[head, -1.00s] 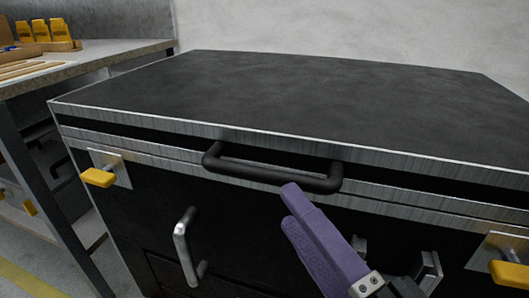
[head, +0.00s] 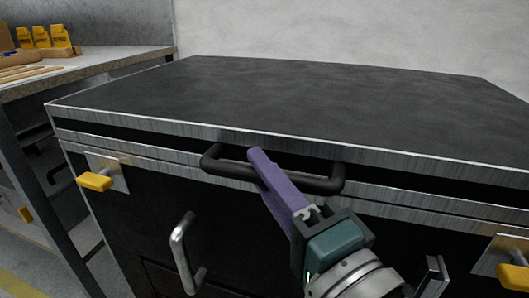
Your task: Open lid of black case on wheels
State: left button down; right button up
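The black case (head: 130,215) fills the view, with metal edge trim. Its black lid (head: 300,100) lies flat and looks closed. A black bar handle (head: 225,170) sticks out from the lid's front. My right gripper (head: 262,163) has purple fingers that cross in front of the left-middle part of this handle. They hide part of the bar. The fingers overlap in this view, so I cannot tell their gap or whether they touch the bar. A yellow latch (head: 95,181) is on the left of the front and another yellow latch (head: 513,277) on the right. My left gripper is not in view.
A silver handle (head: 180,250) sits lower on the case front, left of my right gripper. A workbench (head: 90,67) with yellow holders (head: 42,36) stands at the left. A pale wall (head: 340,30) is behind the case. The lid top is clear.

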grip_shut()
dwell(1.0)
